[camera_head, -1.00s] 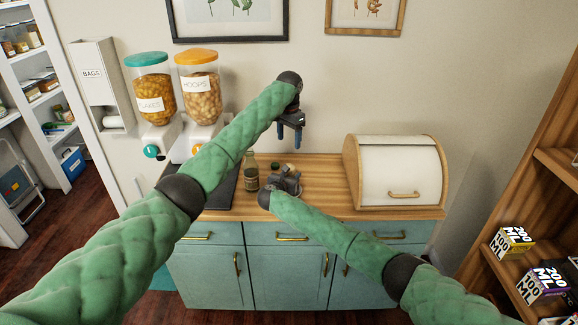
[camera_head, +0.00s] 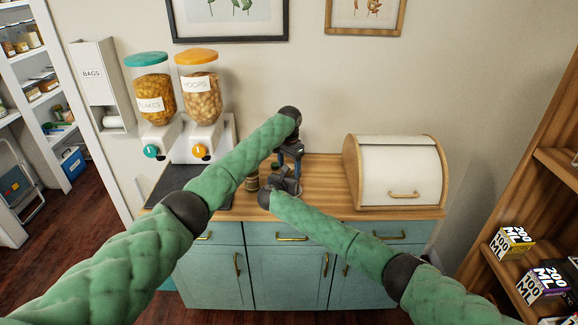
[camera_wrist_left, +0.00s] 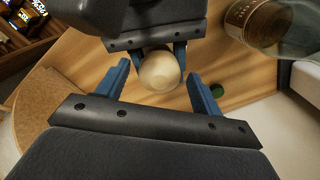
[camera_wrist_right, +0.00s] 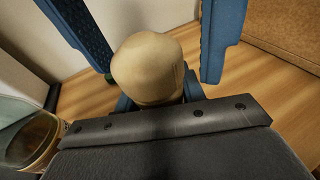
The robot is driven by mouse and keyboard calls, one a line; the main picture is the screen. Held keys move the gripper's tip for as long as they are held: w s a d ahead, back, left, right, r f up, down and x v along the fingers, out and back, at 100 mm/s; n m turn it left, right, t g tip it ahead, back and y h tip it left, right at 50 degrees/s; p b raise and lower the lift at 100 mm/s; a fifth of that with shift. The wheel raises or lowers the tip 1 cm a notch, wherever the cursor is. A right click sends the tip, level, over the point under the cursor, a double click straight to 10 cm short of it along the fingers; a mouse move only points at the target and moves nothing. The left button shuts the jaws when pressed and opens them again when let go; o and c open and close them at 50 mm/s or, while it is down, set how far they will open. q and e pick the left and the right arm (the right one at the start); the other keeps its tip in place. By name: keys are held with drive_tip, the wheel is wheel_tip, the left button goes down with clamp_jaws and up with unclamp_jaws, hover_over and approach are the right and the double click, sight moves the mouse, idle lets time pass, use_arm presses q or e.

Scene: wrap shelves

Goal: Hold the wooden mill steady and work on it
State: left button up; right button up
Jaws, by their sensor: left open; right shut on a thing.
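The wooden mill's pale rounded head (camera_wrist_left: 160,72) shows in the left wrist view, and its side (camera_wrist_right: 148,68) in the right wrist view. In the head view the grippers hide the mill. My right gripper (camera_head: 287,185) is shut on the mill low down, its blue fingers on either side of it, just above or at the counter. My left gripper (camera_head: 290,158) is above it, pointing down. Its open blue fingers (camera_wrist_left: 158,70) stand apart on both sides of the mill's head, with gaps visible.
A glass bottle (camera_wrist_left: 262,22) stands close beside the mill. A small green round thing (camera_wrist_left: 217,90) is also near. The wooden counter (camera_head: 325,172) is clear toward the white bread bin (camera_head: 400,175). Two cereal dispensers (camera_head: 200,95) stand at the left.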

use_arm(q)
drive_tip(key=c, duration=1)
drive_tip(key=n, duration=0.5)
drive_tip(key=shift+n, duration=0.4)
drive_tip(key=n, duration=0.4)
drive_tip(key=shift+n, duration=0.4)
drive_tip(key=o, duration=1)
